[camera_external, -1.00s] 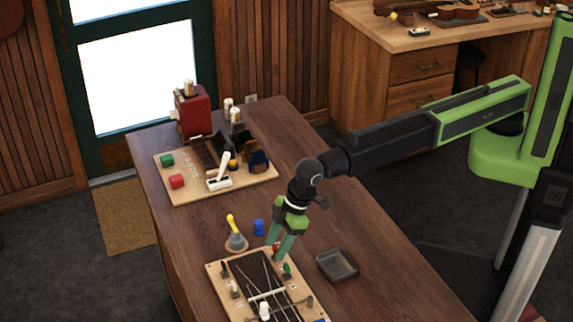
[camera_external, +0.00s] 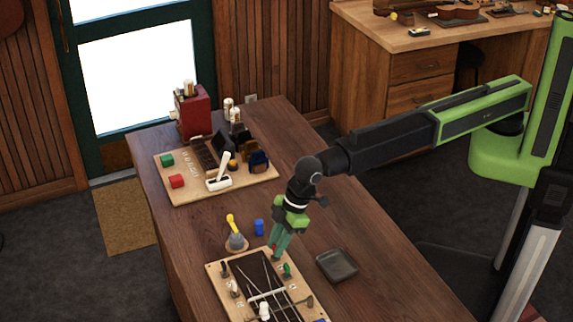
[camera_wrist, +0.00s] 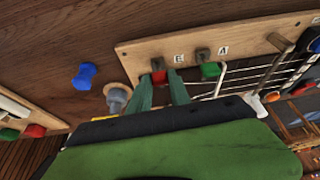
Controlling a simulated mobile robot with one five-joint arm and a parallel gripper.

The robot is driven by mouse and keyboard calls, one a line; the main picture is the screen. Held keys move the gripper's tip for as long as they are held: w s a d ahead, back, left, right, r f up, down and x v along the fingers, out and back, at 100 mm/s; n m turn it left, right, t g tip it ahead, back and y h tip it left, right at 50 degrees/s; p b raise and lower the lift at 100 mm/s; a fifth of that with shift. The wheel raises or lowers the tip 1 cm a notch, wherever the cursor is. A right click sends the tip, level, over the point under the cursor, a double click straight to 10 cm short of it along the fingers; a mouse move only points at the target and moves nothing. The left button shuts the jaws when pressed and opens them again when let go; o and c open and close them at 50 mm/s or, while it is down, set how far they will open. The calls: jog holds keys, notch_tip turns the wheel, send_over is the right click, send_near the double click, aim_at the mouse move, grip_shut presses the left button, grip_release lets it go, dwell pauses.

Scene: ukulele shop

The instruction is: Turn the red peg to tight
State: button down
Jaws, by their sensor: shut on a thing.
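The red peg (camera_wrist: 159,77) shows in the wrist view at the edge of the wooden string board (camera_wrist: 135,52), left of the green peg (camera_wrist: 210,70). My gripper (camera_wrist: 163,90) is shut on the red peg, with its green fingers on either side. In the external view my gripper (camera_external: 275,254) points down at the far edge of the board (camera_external: 215,272) and hides most of the red peg. The green peg (camera_external: 287,269) stands just to the right. Labels E and A are on the board. I cannot tell the peg's turn angle.
A blue piece (camera_external: 259,227) and a grey holder with a yellow-handled tool (camera_external: 236,242) are left of my gripper. A dark square tray (camera_external: 338,265) is to the right. Another board (camera_external: 180,196) with coloured blocks and a white lever lies farther back.

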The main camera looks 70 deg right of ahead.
jog(key=n+g, duration=0.1)
jog(key=n, duration=0.2)
jog(key=n+g+y, duration=0.1)
jog(key=n, duration=0.2)
jog(key=shift+w+d, duration=0.1)
jog(key=shift+w, duration=0.1)
jog(key=n+g, duration=0.2)
jog(key=n, duration=0.3)
jog(key=shift+w+n, duration=0.1)
jog(key=shift+n, duration=0.3)
jog(key=c, duration=1.2)
grip_release()
jog(key=shift+r, duration=0.1)
